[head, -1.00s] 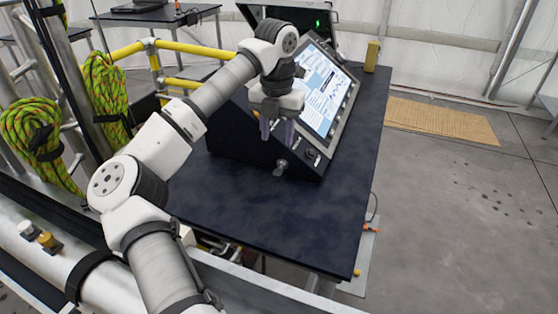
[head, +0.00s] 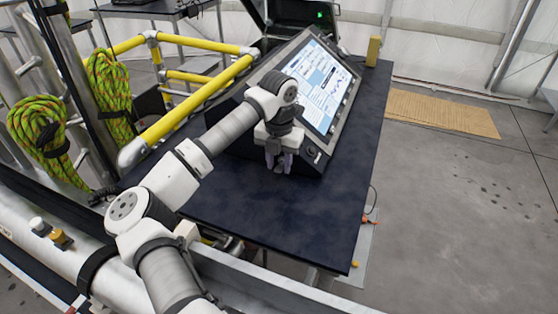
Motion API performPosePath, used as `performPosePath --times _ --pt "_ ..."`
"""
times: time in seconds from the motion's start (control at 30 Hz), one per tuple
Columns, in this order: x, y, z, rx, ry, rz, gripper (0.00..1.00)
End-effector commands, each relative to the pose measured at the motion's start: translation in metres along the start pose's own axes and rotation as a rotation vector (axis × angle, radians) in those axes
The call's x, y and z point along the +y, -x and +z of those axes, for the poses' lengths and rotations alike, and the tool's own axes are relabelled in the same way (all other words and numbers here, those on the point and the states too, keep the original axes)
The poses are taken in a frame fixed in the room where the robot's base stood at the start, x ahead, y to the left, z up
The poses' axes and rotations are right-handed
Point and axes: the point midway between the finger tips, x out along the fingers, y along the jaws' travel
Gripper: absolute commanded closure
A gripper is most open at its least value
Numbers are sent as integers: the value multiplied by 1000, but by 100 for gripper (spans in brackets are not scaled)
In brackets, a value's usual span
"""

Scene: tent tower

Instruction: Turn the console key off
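The console (head: 340,118) stands on the dark table, its sloped front face turned toward the lower right, with a lit screen (head: 322,85). A small round dark control (head: 312,153) shows on the lower front strip. My gripper (head: 279,168) points down at the console's lower left front corner, with its purple-grey fingers at the height of the lower strip. The key is not distinguishable now; the fingers cover the spot where a small silver key-like part showed earlier. Whether the fingers touch or hold it, and how far apart they are, is too small to tell.
The dark table (head: 300,217) is clear in front of the console. A yellow block (head: 374,51) stands at its back right corner. Yellow railings (head: 190,103) and coiled green ropes (head: 109,85) are at the left. A dark case with a green light stands behind the console.

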Motion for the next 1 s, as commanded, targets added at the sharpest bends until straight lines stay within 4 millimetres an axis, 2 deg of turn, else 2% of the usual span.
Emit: performPosePath --times 0.03,0.23,0.57,0.83,0.87,1.0 --pt "0 0 0 0 0 0 74" --pt "0 0 0 0 0 0 100" --pt "4 -1 0 -1 2 -124 100" --pt "4 1 0 -2 0 -133 100" --pt "4 1 0 -2 0 -132 77" --pt "4 1 0 -1 0 -132 58"
